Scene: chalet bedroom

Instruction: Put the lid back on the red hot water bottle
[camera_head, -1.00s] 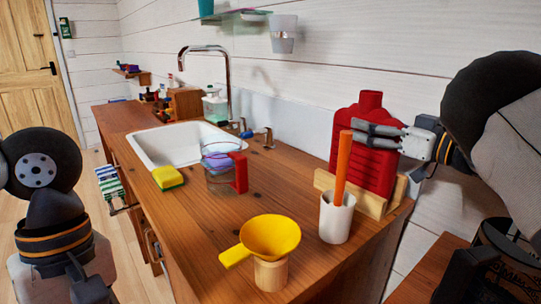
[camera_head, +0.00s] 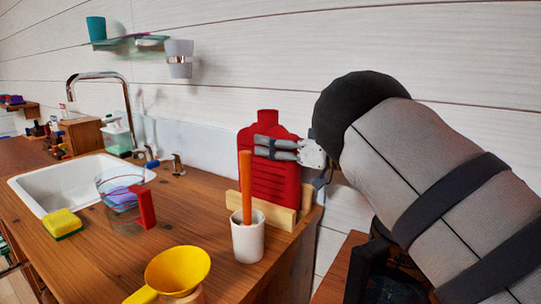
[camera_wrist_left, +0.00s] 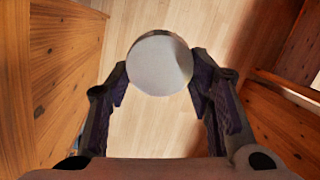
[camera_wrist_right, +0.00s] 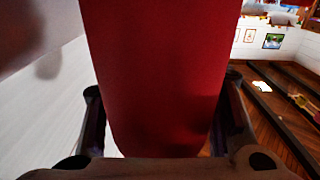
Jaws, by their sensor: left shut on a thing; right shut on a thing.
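The red hot water bottle (camera_head: 275,185) stands upright in a low wooden holder (camera_head: 277,215) at the right end of the counter, against the wall. Its neck (camera_head: 268,117) is at the top; the opening cannot be made out. My right gripper (camera_head: 270,147) is shut on the bottle's upper body from the right; the bottle also fills the middle of the right wrist view (camera_wrist_right: 155,70). My left gripper (camera_wrist_left: 158,80) is shut on a round pale grey disc (camera_wrist_left: 160,62), which looks like the lid, above the wooden floor. The left gripper is outside the head view.
A white cup (camera_head: 248,242) with an orange stick (camera_head: 246,190) stands just in front of the bottle. A yellow funnel (camera_head: 178,268), a measuring jug with a red handle (camera_head: 146,207), a sponge (camera_head: 62,223) and a sink (camera_head: 80,180) lie further left. A shelf (camera_head: 135,42) hangs above.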

